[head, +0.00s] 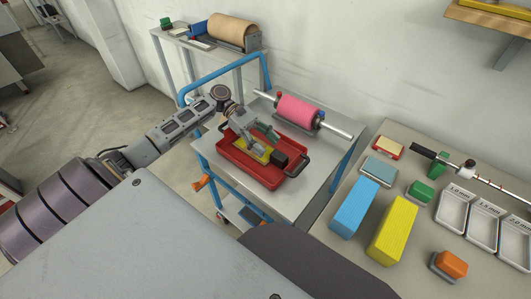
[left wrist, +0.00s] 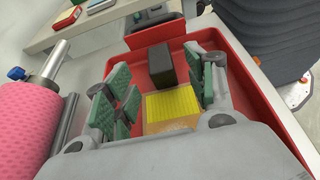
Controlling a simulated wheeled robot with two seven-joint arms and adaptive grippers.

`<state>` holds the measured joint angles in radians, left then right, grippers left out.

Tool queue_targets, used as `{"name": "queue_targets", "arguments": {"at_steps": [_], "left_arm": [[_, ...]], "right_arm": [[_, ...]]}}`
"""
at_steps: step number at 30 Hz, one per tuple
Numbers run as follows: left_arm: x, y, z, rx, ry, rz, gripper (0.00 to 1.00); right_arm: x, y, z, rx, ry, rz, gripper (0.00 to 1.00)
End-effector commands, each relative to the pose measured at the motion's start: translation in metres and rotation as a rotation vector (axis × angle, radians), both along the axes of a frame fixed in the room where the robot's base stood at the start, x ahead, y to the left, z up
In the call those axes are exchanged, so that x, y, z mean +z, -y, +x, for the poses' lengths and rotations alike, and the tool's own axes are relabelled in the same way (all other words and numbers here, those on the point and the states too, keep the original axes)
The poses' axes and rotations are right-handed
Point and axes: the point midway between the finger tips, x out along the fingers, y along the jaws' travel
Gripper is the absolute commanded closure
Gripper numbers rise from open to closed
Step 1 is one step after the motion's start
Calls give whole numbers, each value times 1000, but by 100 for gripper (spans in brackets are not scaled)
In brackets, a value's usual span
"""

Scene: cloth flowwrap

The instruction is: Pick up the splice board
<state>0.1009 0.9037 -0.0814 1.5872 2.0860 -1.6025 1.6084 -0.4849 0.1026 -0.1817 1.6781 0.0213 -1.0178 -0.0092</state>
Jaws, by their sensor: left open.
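A flat board with a yellow ribbed face and a tan end, which I take for the splice board (head: 252,154), lies in a red tray (head: 232,161) on the cart. It also shows in the left wrist view (left wrist: 172,105). My left gripper (head: 263,143) is over the tray, open, with its green-padded fingers on either side of the board. In the left wrist view, the left gripper (left wrist: 163,88) has nothing between its pads. I cannot tell the exact height gap. Part of the board is hidden by the gripper. My right gripper is not in view.
A dark block (head: 280,159) stands in the tray beside the board, at its far end in the left wrist view. A pink roll (head: 298,111) on a metal shaft lies behind the tray. A table at right holds blue (head: 354,207) and yellow (head: 393,229) blocks.

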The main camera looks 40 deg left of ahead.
Motion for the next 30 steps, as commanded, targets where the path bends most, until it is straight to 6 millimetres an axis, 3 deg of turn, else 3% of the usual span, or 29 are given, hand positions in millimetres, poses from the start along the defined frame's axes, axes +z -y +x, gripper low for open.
{"name": "queue_targets", "arguments": {"at_steps": [5, 16, 30], "left_arm": [[-6, 12, -1, -1, 0, -1, 45], [-21, 49, -4, 0, 0, -1, 45], [-23, 54, -5, 0, 0, 0, 45]], "right_arm": [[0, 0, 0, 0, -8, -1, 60], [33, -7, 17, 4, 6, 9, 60], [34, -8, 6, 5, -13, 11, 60]]}}
